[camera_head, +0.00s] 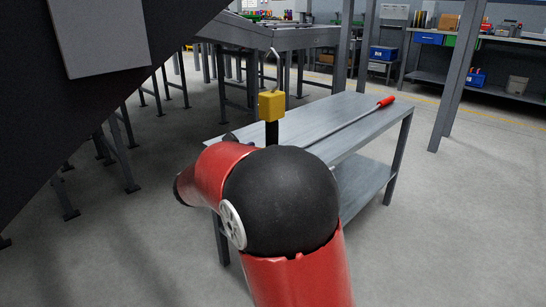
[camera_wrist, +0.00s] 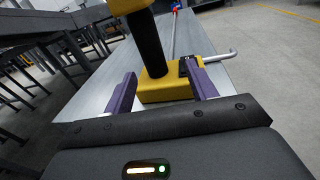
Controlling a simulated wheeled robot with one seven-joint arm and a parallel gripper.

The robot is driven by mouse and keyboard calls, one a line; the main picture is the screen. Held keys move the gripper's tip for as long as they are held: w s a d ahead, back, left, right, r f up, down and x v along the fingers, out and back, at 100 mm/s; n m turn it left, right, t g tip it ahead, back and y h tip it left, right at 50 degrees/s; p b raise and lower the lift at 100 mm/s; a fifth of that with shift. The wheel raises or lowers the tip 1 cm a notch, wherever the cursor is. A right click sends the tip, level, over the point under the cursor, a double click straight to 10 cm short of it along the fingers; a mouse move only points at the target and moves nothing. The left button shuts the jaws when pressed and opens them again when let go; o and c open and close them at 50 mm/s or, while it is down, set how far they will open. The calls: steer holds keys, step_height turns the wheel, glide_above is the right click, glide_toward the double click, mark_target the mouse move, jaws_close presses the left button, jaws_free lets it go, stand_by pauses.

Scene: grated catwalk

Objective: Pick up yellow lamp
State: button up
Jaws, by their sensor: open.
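The yellow lamp (camera_head: 271,106) stands upright on the grey metal table, with a yellow block head, a metal hook on top and a black stem. My red and black arm hides its lower part in the head view. In the wrist view, its black stem and yellow base (camera_wrist: 165,90) show between the two purple fingers of my gripper (camera_wrist: 160,72). The fingers are apart, one on each side of the lamp, and have not closed on it. The lamp's top is cut off at the upper edge there.
The grey table (camera_head: 350,134) carries a long rod with a red handle (camera_head: 386,101) behind the lamp. A bent metal bar (camera_wrist: 218,57) sticks out right of the base. Shelving with a blue bin (camera_head: 383,53) stands far back. Dark stair structure fills the upper left.

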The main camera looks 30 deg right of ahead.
mark_target(268, 144)
steer(key=shift+w+n+t, duration=0.3)
steer(key=shift+w, duration=0.3)
steer(key=shift+w+d, duration=0.25)
steer(key=x, duration=0.6)
steer(key=shift+d+f+b, duration=0.15)
steer(key=shift+d+b, duration=0.25)
steer(key=shift+d, duration=0.05)
jaws_close()
